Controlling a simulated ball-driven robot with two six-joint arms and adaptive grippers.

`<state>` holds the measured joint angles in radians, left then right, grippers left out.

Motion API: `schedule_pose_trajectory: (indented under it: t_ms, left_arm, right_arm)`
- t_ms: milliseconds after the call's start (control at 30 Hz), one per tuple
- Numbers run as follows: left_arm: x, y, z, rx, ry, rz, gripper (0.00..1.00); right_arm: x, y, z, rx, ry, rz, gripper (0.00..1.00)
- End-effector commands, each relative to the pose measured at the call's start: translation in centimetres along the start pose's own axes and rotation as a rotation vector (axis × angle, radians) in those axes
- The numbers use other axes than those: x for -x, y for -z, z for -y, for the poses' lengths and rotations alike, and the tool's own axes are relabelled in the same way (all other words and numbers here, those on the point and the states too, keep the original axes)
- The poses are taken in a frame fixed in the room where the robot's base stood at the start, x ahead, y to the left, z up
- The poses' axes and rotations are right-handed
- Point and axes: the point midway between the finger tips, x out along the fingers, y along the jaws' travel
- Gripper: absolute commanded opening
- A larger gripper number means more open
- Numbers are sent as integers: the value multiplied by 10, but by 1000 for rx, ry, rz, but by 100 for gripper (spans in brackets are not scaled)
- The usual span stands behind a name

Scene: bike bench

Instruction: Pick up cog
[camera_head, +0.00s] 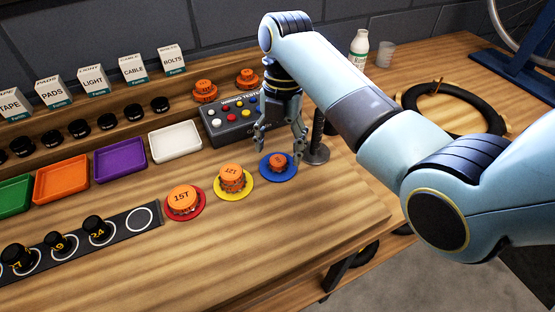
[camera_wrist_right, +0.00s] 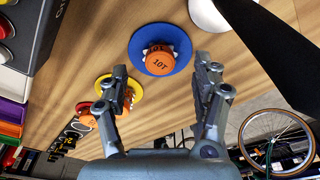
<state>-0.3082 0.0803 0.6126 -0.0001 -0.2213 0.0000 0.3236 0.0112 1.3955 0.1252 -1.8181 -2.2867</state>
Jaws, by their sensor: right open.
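An orange cog marked 10T (camera_head: 278,160) sits on a blue disc (camera_head: 264,173) on the bench. In the right wrist view the same cog (camera_wrist_right: 160,62) shows between and just beyond the fingertips. My right gripper (camera_head: 279,147) is open and empty, pointing down over the blue disc, one finger to each side of the cog. An orange cog marked 12T (camera_head: 232,175) sits on a yellow disc (camera_head: 248,193) to its left. A larger orange cog marked 15T (camera_head: 182,196) sits on a red disc (camera_head: 170,214). My left gripper is not in view.
A control box with coloured buttons (camera_head: 212,128) stands behind the gripper. White (camera_head: 175,142), purple (camera_head: 119,158) and orange (camera_head: 61,178) trays line the left.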

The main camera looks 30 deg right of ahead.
Motion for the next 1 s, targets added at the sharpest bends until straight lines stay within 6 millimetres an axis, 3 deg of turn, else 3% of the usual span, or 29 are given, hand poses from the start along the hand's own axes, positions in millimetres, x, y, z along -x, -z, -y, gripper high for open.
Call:
schedule_pose_trajectory:
  t_ms: [200, 433, 833, 1000]
  left_arm:
    - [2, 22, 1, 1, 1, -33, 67]
    - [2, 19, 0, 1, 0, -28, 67]
    - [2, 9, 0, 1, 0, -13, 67]
    - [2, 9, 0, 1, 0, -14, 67]
  right_arm:
    - [-26, 1, 0, 0, 1, -1, 66]
    - [-28, 0, -1, 0, -1, 1, 66]
    - [-27, 0, -1, 0, -1, 1, 15]
    - [-27, 0, -1, 0, -1, 1, 12]
